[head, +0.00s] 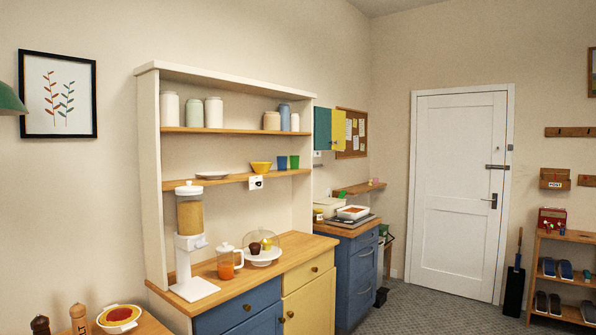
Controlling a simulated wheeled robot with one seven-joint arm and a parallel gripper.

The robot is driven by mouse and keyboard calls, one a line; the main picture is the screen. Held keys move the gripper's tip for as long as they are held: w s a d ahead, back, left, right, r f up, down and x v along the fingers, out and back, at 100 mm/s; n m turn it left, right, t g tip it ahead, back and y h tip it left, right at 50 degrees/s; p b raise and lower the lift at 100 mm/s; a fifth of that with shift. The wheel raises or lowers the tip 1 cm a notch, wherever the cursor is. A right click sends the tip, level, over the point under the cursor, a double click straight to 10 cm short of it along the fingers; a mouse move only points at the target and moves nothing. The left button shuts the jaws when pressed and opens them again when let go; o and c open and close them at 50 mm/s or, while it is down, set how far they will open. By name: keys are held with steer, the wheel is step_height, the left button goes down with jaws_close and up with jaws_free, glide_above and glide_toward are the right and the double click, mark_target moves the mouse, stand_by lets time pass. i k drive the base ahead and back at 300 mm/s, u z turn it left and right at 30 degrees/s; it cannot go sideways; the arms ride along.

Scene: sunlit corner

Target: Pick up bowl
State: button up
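A small yellow bowl (261,168) stands upright on the lower wooden shelf (222,182) of a cream hutch, to the left of a blue cup (282,162) and a green cup (294,162). A pale shallow dish (212,175) sits further left on the same shelf. A second bowl-like dish (118,327), white outside with red and yellow inside, stands on a wooden surface at the bottom left. My gripper is not in view.
The counter below the shelf (222,275) holds a dispenser (190,235), an orange-filled jug (228,262) and a domed cake stand (263,255). Jars line the upper shelf. A small white device (256,183) is on the shelf's front edge. Grey floor (430,305) lies open at right.

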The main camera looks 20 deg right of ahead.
mark_target(258, 166)
steer(key=z, duration=0.55)
steer(key=i, duration=0.25)
steer(key=z, duration=0.8)
steer(key=i, duration=2.85)
steer(key=u, duration=1.45)
steer(key=i, duration=0.8)
steer(key=u, duration=0.75)
